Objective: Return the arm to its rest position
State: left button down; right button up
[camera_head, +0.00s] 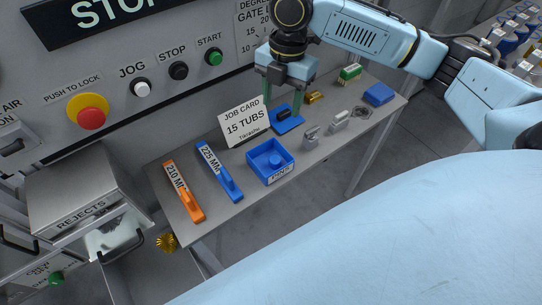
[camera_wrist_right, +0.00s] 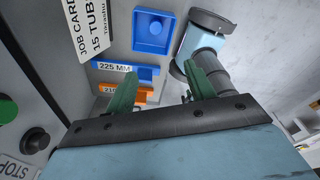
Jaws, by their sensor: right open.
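My right arm (camera_head: 365,35) is light blue and comes in from the right, reaching across to the shelf at the machine's front. Its gripper (camera_head: 283,105) points down with its two green fingers apart, just behind a small blue holder with a dark piece (camera_head: 287,119) in it. In the right wrist view the gripper (camera_wrist_right: 160,80) shows empty space between its fingers. A blue 225 MM bar (camera_wrist_right: 145,70) shows there beyond the fingers. I cannot tell whether a finger touches the holder. My left gripper is not in view.
The grey shelf (camera_head: 240,205) holds a job card (camera_head: 243,122), a blue tray (camera_head: 270,161), an orange bar (camera_head: 184,191), and small blocks. START (camera_head: 213,57), STOP (camera_head: 178,71), JOG (camera_head: 141,88) and a red push button (camera_head: 91,118) sit on the panel behind. A REJECTS box (camera_head: 80,190) stands left.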

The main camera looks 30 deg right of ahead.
jog(key=shift+d+r, duration=0.1)
jog(key=shift+r, duration=0.65)
